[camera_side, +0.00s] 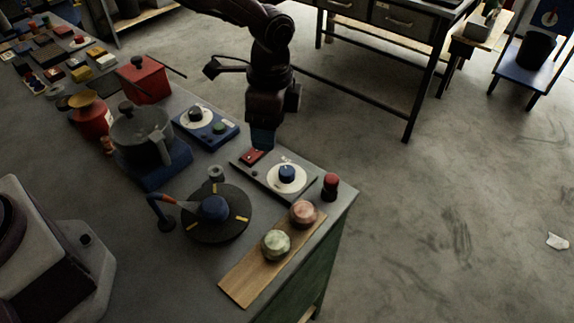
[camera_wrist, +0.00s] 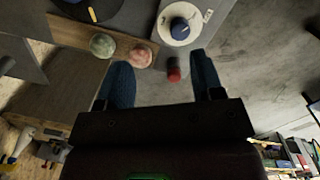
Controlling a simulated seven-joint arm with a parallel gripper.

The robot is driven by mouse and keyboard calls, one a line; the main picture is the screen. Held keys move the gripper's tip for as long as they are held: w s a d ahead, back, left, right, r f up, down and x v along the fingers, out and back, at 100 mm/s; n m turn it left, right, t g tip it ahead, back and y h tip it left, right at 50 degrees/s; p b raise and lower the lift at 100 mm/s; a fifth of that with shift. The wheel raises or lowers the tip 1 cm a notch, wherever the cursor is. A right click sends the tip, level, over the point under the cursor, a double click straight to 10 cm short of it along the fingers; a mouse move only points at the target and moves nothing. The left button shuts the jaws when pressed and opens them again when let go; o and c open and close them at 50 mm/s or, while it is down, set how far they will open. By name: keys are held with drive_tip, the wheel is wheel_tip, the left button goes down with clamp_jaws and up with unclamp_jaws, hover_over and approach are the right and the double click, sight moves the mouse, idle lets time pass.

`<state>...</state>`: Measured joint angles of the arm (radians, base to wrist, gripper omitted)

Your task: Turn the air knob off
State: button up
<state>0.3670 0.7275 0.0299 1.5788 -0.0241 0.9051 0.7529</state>
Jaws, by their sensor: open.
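A grey panel (camera_side: 265,181) on the bench carries a blue knob (camera_side: 287,172) on a white dial and a red switch (camera_side: 251,157). A blue panel (camera_side: 219,138) behind it carries a dark knob (camera_side: 194,115) on a white dial and a green button (camera_side: 219,127). No readable label shows which is the air knob. My gripper (camera_side: 263,140) hangs above the far edge of the grey panel, apart from its knob. In the wrist view my gripper (camera_wrist: 163,72) has its two blue fingers spread and empty, and the blue knob (camera_wrist: 180,30) lies beyond them.
A red-topped black cylinder (camera_side: 330,186) stands at the bench corner. A wooden board (camera_side: 248,279) bears a green ball (camera_side: 276,245) and a pink ball (camera_side: 303,213). A dark round plate (camera_side: 217,231), a grey pot (camera_side: 141,131) and a red box (camera_side: 144,78) stand to the left.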

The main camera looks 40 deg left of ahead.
sight(287, 170)
drive_tip(key=w+f+m, duration=0.1)
drive_tip(key=f, duration=0.3)
drive_tip(key=w+d+f+m, duration=0.1)
drive_tip(key=f, duration=0.3)
drive_tip(key=w+f+m, duration=0.1)
drive_tip(key=f, duration=0.3)
drive_tip(key=shift+w+d+f+m+t, duration=0.15)
drive_tip(key=shift+d+f+m+t, duration=0.1)
drive_tip(key=shift+m+t, duration=0.15)
drive_tip(key=shift+c, duration=0.2)
drive_tip(key=shift+a, duration=0.1)
drive_tip(key=c, duration=0.9)
